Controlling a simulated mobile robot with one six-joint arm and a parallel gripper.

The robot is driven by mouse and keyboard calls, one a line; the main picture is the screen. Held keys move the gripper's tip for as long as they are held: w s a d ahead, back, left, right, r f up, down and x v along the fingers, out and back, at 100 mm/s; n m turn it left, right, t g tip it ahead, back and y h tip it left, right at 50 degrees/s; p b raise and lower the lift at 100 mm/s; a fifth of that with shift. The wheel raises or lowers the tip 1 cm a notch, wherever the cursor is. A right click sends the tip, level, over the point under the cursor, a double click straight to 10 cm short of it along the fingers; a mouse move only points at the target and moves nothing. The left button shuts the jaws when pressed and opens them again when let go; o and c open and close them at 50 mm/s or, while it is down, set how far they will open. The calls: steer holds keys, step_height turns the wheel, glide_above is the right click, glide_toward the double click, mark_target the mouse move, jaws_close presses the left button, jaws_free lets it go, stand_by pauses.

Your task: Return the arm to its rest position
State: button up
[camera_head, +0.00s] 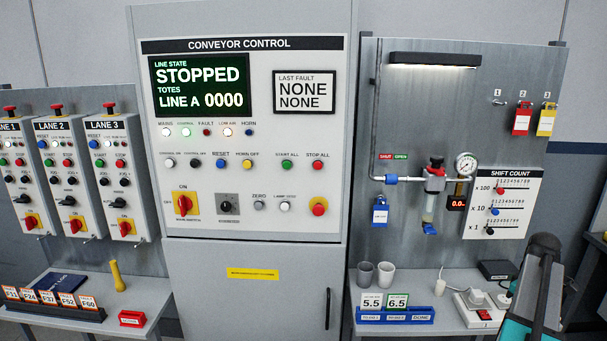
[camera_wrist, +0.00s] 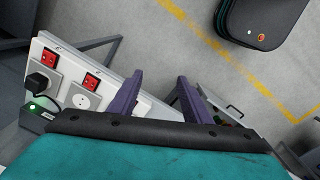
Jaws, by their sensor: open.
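My gripper (camera_wrist: 158,98) is in the lower middle of the wrist view, with its two purple fingers apart and nothing between them. Below the fingers, my teal and black wrist housing fills the bottom of that view. In the head view, a dark and teal part of my arm (camera_head: 540,290) stands at the lower right, in front of the right-hand bench. My fingers cannot be made out in the head view.
The conveyor control cabinet (camera_head: 250,255) stands in the middle; its screen (camera_head: 200,86) reads STOPPED. A power strip (camera_head: 482,307) lies on the right bench (camera_head: 400,328); it also shows near my left finger in the wrist view (camera_wrist: 100,68). Floor (camera_wrist: 185,70) with a yellow line lies beyond.

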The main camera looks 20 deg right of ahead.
steer(key=w+a+f+g+y+b, duration=0.1)
steer(key=w+a+f, duration=0.3)
steer(key=a+f, duration=1.1)
steer(key=w+a+f+g, duration=0.1)
steer(key=w+a+f, duration=0.2)
steer(key=a+f, duration=1.15)
steer(key=s+a+f+g, duration=0.1)
steer(key=s+a+f, duration=0.4)
steer(key=s+a, duration=0.2)
steer(key=s+a+f+m+g, duration=0.1)
steer(key=s+a+f, duration=0.4)
steer(key=a, duration=0.7)
steer(key=s+a+f+g+h+b, duration=0.1)
steer(key=s+a+f, duration=0.5)
steer(key=s+a, duration=0.3)
steer(key=shift+a+m+g, duration=0.3)
steer(key=shift+a+g, duration=0.1)
steer(key=shift+r, duration=0.1)
